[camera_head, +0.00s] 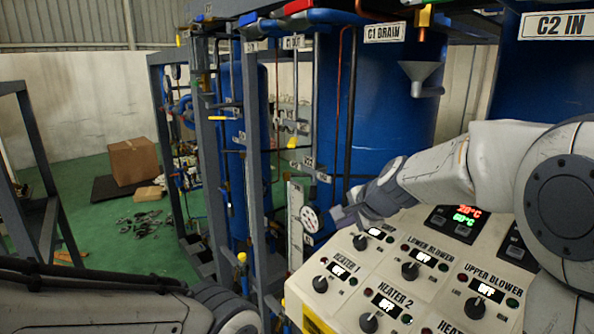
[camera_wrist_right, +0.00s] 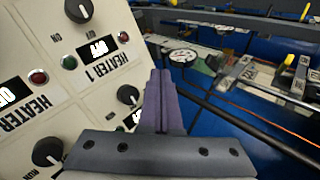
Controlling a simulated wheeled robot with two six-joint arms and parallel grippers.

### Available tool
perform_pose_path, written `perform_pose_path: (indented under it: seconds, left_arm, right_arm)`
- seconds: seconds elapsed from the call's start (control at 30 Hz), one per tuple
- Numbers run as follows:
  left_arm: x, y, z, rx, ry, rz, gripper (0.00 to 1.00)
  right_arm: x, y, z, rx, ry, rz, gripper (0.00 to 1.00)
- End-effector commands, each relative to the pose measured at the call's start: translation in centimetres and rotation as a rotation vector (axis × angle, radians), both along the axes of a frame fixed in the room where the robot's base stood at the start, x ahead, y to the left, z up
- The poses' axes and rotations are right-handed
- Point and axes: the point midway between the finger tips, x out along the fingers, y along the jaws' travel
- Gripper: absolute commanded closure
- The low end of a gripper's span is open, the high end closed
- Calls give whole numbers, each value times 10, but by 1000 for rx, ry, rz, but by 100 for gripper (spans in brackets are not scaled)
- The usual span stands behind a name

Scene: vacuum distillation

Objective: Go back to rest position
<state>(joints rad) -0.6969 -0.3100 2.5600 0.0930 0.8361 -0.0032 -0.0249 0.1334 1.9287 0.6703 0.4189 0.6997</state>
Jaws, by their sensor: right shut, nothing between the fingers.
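My right gripper (camera_head: 342,216) is in the head view, just above the far left edge of the control panel (camera_head: 345,318). Its arm reaches in from the right. In the right wrist view its purple fingers (camera_wrist_right: 160,88) are together with nothing between them. They are beside the panel's edge, and I cannot tell whether they touch it. Part of my left arm lies along the bottom left of the head view, and its gripper is out of the picture.
The panel has several black knobs, including the Heater 1 knob (camera_head: 320,284). A round gauge (camera_head: 310,220) stands left of the gripper. A blue tank (camera_head: 385,90) and grey frame posts (camera_head: 258,150) stand behind.

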Motion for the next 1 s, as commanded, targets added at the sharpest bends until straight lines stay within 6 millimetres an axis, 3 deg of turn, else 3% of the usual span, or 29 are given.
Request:
perform_pose_path:
  seconds: [0.03, 0.1, 0.3, 0.4, 0.5, 0.6, 0.77, 1.0]
  left_arm:
    - [0, 0, -9, 0, 0, 0, 100]
    - [0, 0, -15, 0, 0, 1, 100]
    - [0, 0, -34, 0, 0, 2, 100]
    - [0, 0, -44, 0, 0, 3, 100]
    - [0, 0, -52, 0, 0, 4, 100]
    - [0, 0, -58, 0, 0, 4, 100]
    - [0, 0, -63, 0, 0, 4, 100]
    - [0, 0, -62, 0, 0, 5, 100]
  right_arm:
    - [-24, 25, -16, -53, 18, 115, 100]
    - [-58, 51, -33, -135, 44, 279, 100]
    - [-171, 100, -86, -373, 100, 780, 100]
    - [-230, 106, -114, -494, 119, 1047, 100]
    - [-283, 100, -138, -608, 133, 1300, 100]
    - [-322, 87, -156, -699, 141, 1506, 100]
    - [-354, 71, -171, -784, 148, 1698, 100]
    - [-359, 67, -173, -801, 151, 1736, 100]
